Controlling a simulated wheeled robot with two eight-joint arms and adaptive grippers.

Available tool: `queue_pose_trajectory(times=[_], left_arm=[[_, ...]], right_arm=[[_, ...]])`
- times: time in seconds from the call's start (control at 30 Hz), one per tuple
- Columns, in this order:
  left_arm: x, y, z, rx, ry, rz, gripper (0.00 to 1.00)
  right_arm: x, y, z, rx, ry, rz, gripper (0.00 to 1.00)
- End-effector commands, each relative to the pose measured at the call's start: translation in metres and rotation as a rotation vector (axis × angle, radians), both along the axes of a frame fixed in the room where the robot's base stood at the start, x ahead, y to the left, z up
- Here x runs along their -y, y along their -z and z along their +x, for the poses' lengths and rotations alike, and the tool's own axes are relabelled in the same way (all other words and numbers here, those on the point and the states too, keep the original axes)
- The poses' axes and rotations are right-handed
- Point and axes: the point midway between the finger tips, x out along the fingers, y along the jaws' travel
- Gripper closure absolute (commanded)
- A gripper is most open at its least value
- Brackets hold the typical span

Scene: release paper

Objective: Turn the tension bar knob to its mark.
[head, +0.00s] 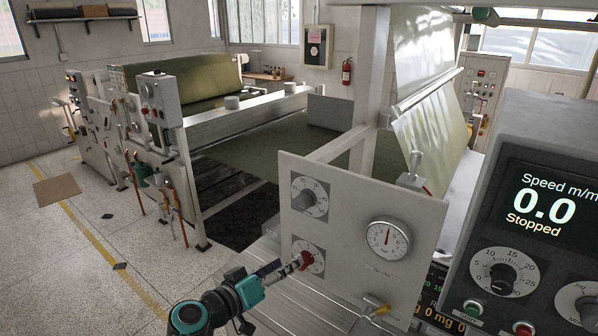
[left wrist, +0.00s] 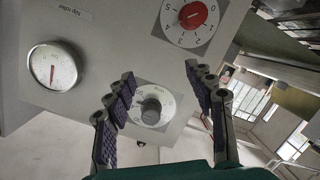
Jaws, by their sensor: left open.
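A pale upright panel (head: 345,215) carries two knobs on marked dials. The upper knob (head: 309,198) is dark grey; the lower knob (head: 305,260) is red. Which one is the tension bar knob I cannot tell from the labels. My left gripper (head: 287,265) is close in front of the panel by the red knob. The left wrist view is upside down. There the gripper (left wrist: 161,75) is open and empty; the grey knob (left wrist: 152,110) shows between its fingers, and the red knob (left wrist: 193,14) lies beyond the tips. Neither knob is gripped. My right gripper is not in view.
A lever (head: 415,166) stands on top. A console reading 0.0, Stopped (head: 541,205) is at right. Open floor (head: 85,270) lies left.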

Motion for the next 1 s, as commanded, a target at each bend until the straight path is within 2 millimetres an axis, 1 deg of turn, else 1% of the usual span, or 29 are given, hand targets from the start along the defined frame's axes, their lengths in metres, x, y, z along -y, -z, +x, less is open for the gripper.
queue_pose_trajectory(times=[0.03, 0.1, 0.2, 0.3, 0.47, 0.8, 0.9, 1.0], left_arm=[[-0.001, -0.037, 0.010, 0.025, -0.007, -0.034, 0.45], [-0.002, -0.062, 0.019, 0.058, -0.016, -0.076, 0.45], [-0.005, -0.086, 0.030, 0.092, -0.030, -0.122, 0.45], [-0.007, -0.100, 0.036, 0.112, -0.039, -0.149, 0.45], [-0.003, -0.104, 0.046, 0.122, -0.042, -0.164, 0.45], [0.029, -0.103, 0.088, 0.121, -0.042, -0.164, 0.45], [0.034, -0.103, 0.097, 0.121, -0.042, -0.163, 0.45], [0.038, -0.103, 0.101, 0.121, -0.042, -0.163, 0.45]], right_arm=[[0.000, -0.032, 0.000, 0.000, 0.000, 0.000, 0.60], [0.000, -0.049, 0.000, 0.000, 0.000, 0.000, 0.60], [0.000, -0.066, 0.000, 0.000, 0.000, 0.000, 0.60], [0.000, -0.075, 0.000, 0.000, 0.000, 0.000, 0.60], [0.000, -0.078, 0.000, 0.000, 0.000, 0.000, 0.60], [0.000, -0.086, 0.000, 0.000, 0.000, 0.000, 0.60], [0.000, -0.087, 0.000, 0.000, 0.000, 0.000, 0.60], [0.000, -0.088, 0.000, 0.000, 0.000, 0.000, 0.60]])
